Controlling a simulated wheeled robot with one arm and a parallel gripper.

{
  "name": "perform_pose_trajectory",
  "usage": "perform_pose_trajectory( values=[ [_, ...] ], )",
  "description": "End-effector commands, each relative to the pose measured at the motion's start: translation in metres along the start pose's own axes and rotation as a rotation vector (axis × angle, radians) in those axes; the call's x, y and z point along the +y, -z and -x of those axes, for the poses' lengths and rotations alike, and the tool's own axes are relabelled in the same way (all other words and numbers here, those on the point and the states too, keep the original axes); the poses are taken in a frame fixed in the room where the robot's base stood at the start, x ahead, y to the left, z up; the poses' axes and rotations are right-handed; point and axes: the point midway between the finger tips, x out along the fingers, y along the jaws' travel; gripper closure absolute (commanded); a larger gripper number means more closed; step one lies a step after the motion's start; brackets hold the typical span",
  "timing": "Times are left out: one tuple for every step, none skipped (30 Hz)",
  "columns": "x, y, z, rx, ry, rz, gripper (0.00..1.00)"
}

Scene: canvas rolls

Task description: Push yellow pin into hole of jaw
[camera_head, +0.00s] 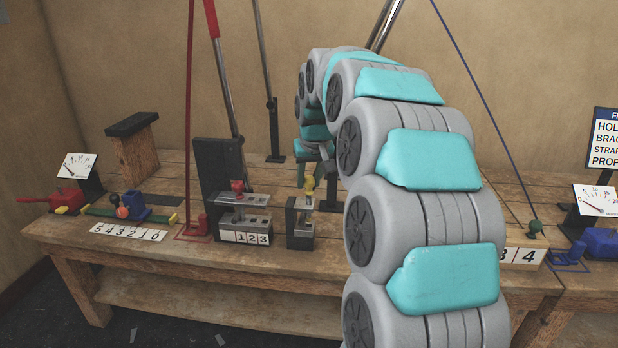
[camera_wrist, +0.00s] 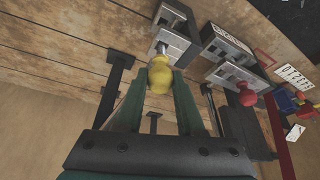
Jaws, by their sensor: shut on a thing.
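The yellow pin (camera_head: 308,186) stands at the small metal jaw (camera_head: 304,215) near the middle of the bench. In the wrist view the yellow pin's round head (camera_wrist: 160,78) sits between the green fingers of my gripper (camera_wrist: 160,84), which is shut on it. The pin's shaft points to the grey jaw (camera_wrist: 172,46). I cannot tell how deep the shaft is in the hole. In the head view my gripper (camera_head: 312,176) is small and partly hidden by my arm.
Left of the jaw stands a similar jaw with a red pin (camera_head: 237,186) and number tiles (camera_head: 246,238). A black upright board (camera_head: 218,165) rises behind it. Long poles lean at the back. A red tool (camera_head: 66,200) lies at the far left of the wooden bench (camera_head: 165,255).

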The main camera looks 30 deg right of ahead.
Motion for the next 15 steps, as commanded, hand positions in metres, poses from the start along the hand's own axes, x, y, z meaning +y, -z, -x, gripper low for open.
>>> perform_pose_trajectory(
  values=[
    [0.000, -0.001, -0.002, 0.000, 0.000, 0.000, 1.00],
    [0.000, -0.001, -0.002, -0.001, 0.000, 0.000, 1.00],
    [0.000, -0.002, -0.003, -0.001, 0.000, 0.000, 1.00],
    [0.000, -0.002, -0.004, -0.001, 0.000, 0.000, 1.00],
    [0.000, -0.002, -0.004, -0.001, 0.000, 0.000, 1.00],
    [0.000, -0.003, -0.005, -0.001, 0.000, 0.000, 1.00],
    [0.000, -0.003, -0.006, -0.001, 0.000, 0.000, 1.00],
    [0.000, -0.003, -0.006, -0.001, 0.000, 0.000, 1.00],
    [0.000, -0.004, -0.007, -0.002, 0.000, 0.000, 1.00],
    [0.000, -0.004, -0.008, -0.002, 0.000, 0.000, 1.00],
    [0.000, -0.004, -0.009, -0.002, 0.000, 0.000, 1.00],
    [0.000, -0.004, -0.009, -0.002, 0.000, 0.000, 1.00],
    [0.000, -0.005, -0.010, -0.002, 0.000, 0.000, 1.00],
    [0.000, -0.005, -0.011, -0.002, 0.000, 0.000, 1.00],
    [0.000, -0.005, -0.012, -0.002, 0.000, 0.000, 1.00]
  ],
)
